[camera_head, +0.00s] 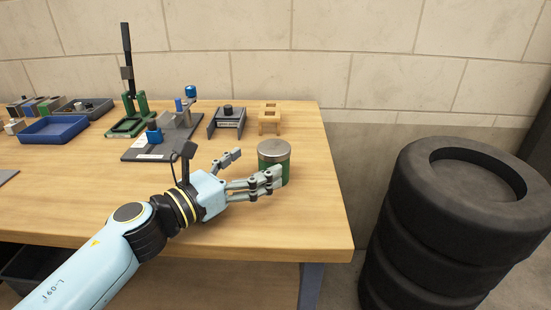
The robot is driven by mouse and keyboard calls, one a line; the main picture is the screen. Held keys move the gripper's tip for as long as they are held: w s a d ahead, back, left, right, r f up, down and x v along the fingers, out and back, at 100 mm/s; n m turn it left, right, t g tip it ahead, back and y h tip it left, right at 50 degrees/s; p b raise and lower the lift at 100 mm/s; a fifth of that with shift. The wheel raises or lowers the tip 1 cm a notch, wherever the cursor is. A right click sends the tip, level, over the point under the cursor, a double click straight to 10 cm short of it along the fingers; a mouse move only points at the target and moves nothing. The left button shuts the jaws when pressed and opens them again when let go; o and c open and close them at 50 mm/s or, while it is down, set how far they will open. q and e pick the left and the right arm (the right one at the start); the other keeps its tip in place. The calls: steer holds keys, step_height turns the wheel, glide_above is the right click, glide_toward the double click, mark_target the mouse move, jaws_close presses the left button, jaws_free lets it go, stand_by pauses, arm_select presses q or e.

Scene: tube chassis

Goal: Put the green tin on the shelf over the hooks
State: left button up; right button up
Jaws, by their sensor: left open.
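The green tin (274,151) stands upright on the wooden workbench (300,215), near its right edge. It has a grey metal lid and a green side. My left gripper (248,170) reaches in from the left and is open. Its lower fingers pass in front of the tin and hide part of its side, and the other finger is to the left of the tin. I cannot tell whether the fingers touch it. The shelf and the hooks are not in view. My right gripper is not in view.
Behind the gripper are a grey fixture plate (150,150), a green press (128,118), a small grey bracket (226,122) and a wooden block (269,119). A blue tray (54,130) sits at the left. Stacked black tyres (440,215) stand right of the bench.

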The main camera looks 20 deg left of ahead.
mark_target(273, 152)
arm_select(q)
steer(key=w+d, duration=0.1)
steer(key=w, duration=0.1)
steer(key=w+d+r+p, duration=0.1)
steer(key=shift+w+d, duration=0.3)
steer(key=shift+w, duration=0.05)
steer(key=shift+w+d+f, duration=0.15)
steer(key=shift+w+d, duration=0.05)
steer(key=shift+w, duration=0.25)
steer(key=c, duration=1.3)
steer(key=shift+c, duration=0.6)
steer(key=shift+a, duration=0.1)
